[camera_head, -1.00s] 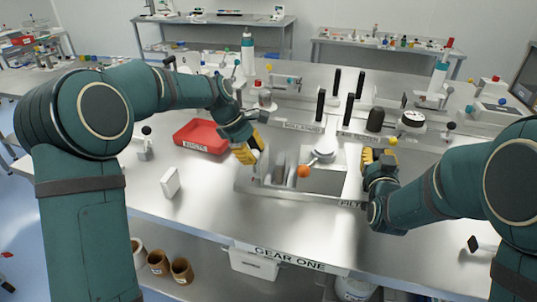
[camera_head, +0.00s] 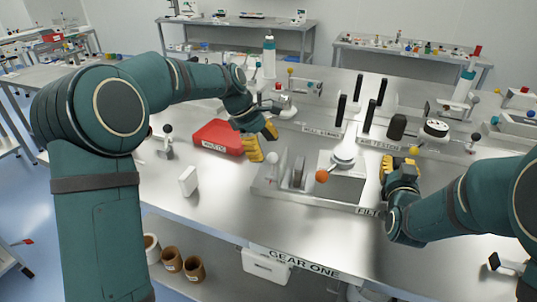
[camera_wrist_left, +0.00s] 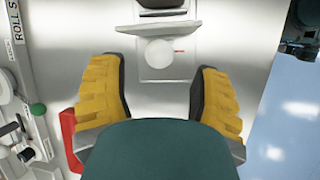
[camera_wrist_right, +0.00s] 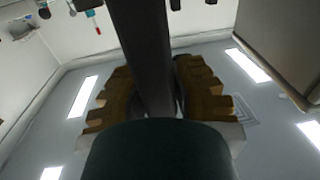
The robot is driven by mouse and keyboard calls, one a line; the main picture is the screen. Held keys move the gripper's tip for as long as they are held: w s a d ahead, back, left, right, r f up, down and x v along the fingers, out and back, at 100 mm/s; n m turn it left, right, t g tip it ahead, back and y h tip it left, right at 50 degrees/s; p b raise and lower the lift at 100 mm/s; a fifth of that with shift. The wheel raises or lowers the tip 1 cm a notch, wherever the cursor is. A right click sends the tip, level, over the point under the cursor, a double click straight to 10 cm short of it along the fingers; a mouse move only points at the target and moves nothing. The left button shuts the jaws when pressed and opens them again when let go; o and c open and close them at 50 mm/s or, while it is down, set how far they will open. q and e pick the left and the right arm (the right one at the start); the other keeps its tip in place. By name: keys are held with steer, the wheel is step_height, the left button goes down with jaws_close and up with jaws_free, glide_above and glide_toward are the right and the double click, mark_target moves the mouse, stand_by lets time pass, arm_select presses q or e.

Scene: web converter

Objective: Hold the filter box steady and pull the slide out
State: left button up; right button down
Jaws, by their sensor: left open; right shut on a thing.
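The filter box (camera_head: 342,188) is a pale metal block with an orange ball (camera_head: 321,176) at its front left corner. It sits on a low base plate. Left of it stand a thin upright grey plate (camera_head: 298,174) and a white ball knob (camera_head: 272,158). The knob also shows in the left wrist view (camera_wrist_left: 158,52). My left gripper (camera_head: 262,142) is open and empty, above and behind the knob, apart from it. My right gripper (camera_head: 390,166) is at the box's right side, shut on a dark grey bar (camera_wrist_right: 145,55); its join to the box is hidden.
A red tray (camera_head: 217,138) lies left of my left gripper. A small white block (camera_head: 188,180) stands on the table front left. Black upright handles (camera_head: 369,115) and a dial gauge (camera_head: 435,128) stand behind the box. The table front is mostly clear.

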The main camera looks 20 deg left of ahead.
steer(key=shift+s+f, duration=0.1)
steer(key=shift+f, duration=0.45)
arm_select(q)
steer(key=v, duration=0.8)
steer(key=shift+a+r, duration=0.2)
steer(key=shift+r, duration=0.05)
steer(key=shift+f, duration=0.15)
arm_select(e)
steer(key=shift+r, duration=0.35)
steer(key=c, duration=1)
jaws_free()
steer(key=shift+c, duration=0.2)
steer(key=shift+o, duration=0.8)
steer(key=shift+r, duration=0.2)
steer(key=s+d, duration=0.1)
steer(key=s, duration=1)
steer(key=shift+s+d, duration=0.15)
steer(key=shift+s, duration=0.25)
arm_select(q)
steer(key=shift+s, duration=0.1)
